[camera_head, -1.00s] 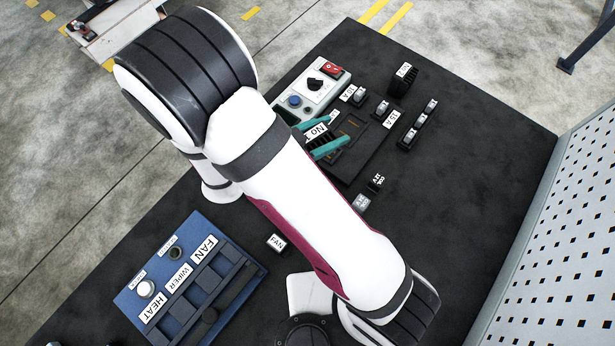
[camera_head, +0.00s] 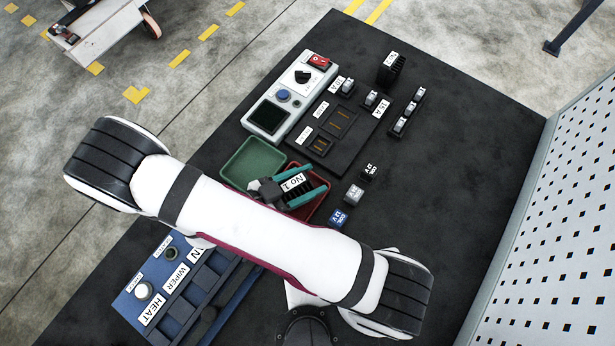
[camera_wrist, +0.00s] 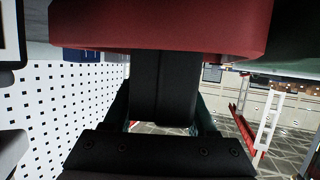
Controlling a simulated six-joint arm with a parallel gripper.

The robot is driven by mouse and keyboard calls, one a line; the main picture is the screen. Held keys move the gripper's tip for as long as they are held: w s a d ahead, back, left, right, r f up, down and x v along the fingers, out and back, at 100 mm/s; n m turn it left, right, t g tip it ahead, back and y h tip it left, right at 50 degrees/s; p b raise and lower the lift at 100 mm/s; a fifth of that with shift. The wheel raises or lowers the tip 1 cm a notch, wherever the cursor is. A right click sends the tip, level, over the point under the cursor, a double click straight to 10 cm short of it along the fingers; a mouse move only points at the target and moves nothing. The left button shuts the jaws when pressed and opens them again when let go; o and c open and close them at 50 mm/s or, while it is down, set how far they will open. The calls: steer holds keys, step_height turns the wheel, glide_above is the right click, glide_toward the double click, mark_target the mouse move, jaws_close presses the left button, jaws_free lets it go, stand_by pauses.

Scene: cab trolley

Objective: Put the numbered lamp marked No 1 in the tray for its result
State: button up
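The lamp marked No 1 (camera_head: 293,184) is a dark block with a white label. My gripper (camera_head: 316,180), with teal fingers, is shut on it. In the head view it is over the red tray (camera_head: 320,209); its height above the tray is hard to tell. The green tray (camera_head: 250,160) stands beside the red one, to the upper left. In the wrist view the black lamp body (camera_wrist: 165,88) sits between the fingers, with the red tray (camera_wrist: 155,25) close by at the top.
A grey tester (camera_head: 285,96) with a dark screen, blue button, knob and red switch stands beyond the trays. A black board (camera_head: 342,132) with labelled slots and several small blocks lies right of it. A blue FAN/WIPER/HEAT rack (camera_head: 175,285) is at lower left.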

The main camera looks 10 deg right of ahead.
mark_target(289, 189)
steer(key=o, duration=0.4)
steer(key=shift+r, duration=0.1)
steer(key=v, duration=0.4)
